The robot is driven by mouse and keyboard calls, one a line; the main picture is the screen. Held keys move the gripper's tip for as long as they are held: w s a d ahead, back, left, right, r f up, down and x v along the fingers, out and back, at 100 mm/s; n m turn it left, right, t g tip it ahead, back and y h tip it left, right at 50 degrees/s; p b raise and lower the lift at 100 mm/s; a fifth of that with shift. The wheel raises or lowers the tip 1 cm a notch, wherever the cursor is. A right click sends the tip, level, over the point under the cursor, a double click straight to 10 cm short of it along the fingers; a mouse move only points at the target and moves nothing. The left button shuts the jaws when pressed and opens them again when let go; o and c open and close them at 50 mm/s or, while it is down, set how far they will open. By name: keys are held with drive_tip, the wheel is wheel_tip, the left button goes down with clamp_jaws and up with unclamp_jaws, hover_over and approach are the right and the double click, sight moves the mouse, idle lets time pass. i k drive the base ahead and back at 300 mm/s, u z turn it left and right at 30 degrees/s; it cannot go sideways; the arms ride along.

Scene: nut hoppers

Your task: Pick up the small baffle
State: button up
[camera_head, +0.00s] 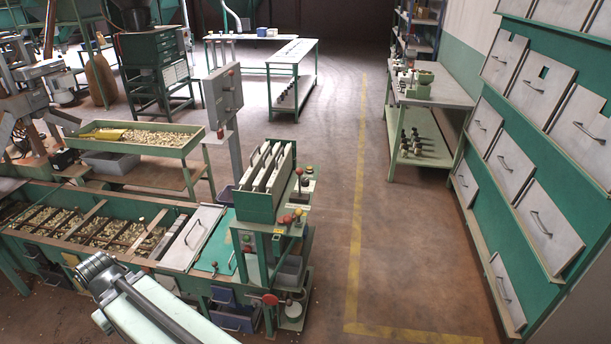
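No single piece stands out for certain as the small baffle. Flat grey plates with bar handles, such as one plate (549,227), hang in rows on the green board at the right, and some have notches cut in them. Several thin pale plates (268,167) stand upright side by side in a green rack (257,205) at the end of the hopper bench. Part of my arm (150,308) shows at the bottom left. My gripper does not show.
The hopper bench (105,205) with nut-filled compartments runs along the left. Behind it stands a green-rimmed tray of nuts (140,139). A side table (437,92) stands near the right wall. The floor aisle (410,250) with a yellow line (358,200) is clear.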

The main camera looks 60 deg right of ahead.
sight(262, 178)
drive_tip(key=z, duration=0.55)
drive_tip(key=i, duration=1.05)
drive_tip(key=u, duration=0.05)
